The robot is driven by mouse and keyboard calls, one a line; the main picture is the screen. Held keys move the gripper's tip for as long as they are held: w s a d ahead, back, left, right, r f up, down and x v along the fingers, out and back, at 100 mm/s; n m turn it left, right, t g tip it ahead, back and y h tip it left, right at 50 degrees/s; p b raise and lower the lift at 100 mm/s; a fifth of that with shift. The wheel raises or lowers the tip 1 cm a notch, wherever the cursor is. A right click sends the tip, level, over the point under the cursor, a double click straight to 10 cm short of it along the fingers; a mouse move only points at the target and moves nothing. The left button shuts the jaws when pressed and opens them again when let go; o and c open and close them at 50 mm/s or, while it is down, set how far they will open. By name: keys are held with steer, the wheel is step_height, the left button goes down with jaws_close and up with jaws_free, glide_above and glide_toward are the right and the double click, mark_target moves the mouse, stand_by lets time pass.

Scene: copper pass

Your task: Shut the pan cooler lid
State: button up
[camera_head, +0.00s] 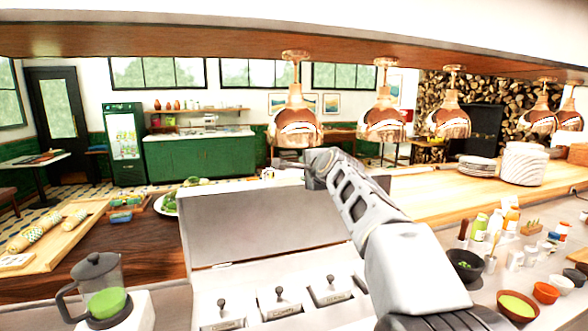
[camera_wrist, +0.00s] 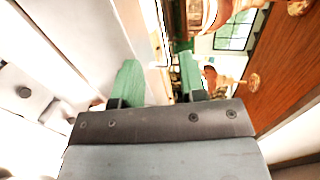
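The pan cooler lid (camera_head: 262,222) is a pale grey panel standing raised at the back of the cooler (camera_head: 205,300), in the middle of the head view. Below it, several covered pans with dark knobs (camera_head: 281,294) show. My arm reaches across the lid's right side, with its end near the lid's top edge. My gripper's green fingers (camera_wrist: 158,82) are apart in the wrist view. A pale panel (camera_wrist: 75,40), likely the lid, runs along the left there. I cannot tell whether a finger touches it. The fingers are hidden in the head view.
Copper heat lamps (camera_head: 297,125) hang above the counter. A blender (camera_head: 100,290) stands at the left, near a tray of bread (camera_head: 65,232). Bottles (camera_head: 480,226) and small bowls (camera_head: 517,306) stand at the right. A plate stack (camera_head: 524,163) sits on the wooden shelf.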

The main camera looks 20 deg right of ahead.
steer(key=p+x, duration=0.3)
steer(key=x, duration=0.9)
steer(key=shift+f+p, duration=0.15)
steer(key=shift+p, duration=0.25)
jaws_close()
